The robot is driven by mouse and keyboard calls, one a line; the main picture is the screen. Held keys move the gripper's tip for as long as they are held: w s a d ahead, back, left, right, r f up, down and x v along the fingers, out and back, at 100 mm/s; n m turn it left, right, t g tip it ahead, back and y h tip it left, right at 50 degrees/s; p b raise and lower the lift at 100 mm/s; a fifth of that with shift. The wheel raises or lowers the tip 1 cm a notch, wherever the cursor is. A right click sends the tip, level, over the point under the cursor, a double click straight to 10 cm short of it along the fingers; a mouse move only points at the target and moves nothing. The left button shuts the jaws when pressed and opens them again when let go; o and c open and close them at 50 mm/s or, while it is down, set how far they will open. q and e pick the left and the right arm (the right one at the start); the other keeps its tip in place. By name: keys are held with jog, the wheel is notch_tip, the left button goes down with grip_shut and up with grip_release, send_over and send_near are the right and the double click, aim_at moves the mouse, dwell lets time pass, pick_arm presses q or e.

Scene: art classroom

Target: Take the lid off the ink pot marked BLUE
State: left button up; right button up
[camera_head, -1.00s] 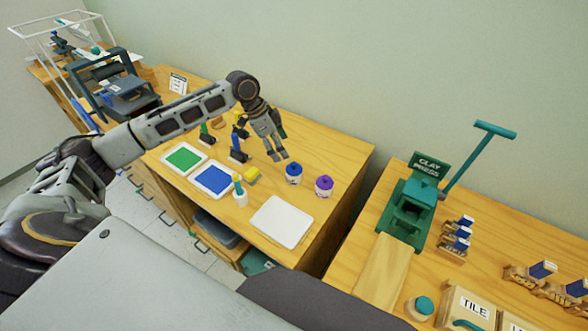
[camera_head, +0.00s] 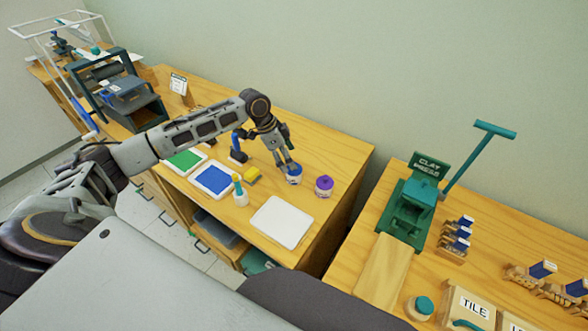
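The ink pot with the blue lid (camera_head: 294,177) stands upright on the wooden table, partly hidden by my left gripper. Its blue lid (camera_head: 297,168) is on the pot; the label is too small to read. My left gripper (camera_head: 287,168) comes down over the pot from the upper left, with its fingers at the lid. Whether the fingers are apart or closed on the lid is not clear at this size. A second ink pot with a purple lid (camera_head: 324,186) stands just to the right. My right gripper is not in view.
An empty white tray (camera_head: 282,223) lies in front of the pots. The clay press (camera_head: 410,212) stands on the right table.

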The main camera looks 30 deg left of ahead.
pick_arm(q)
jog(key=x, duration=0.3)
jog(key=shift+w+d+f, duration=0.1)
jog(key=shift+w+d, duration=0.15)
jog(key=shift+d, duration=0.1)
jog(key=shift+w+d+f, duration=0.1)
jog(key=shift+d+f, duration=0.1)
jog(key=shift+f, duration=0.35)
jog(key=shift+c, duration=0.2)
jog(key=c, duration=0.8)
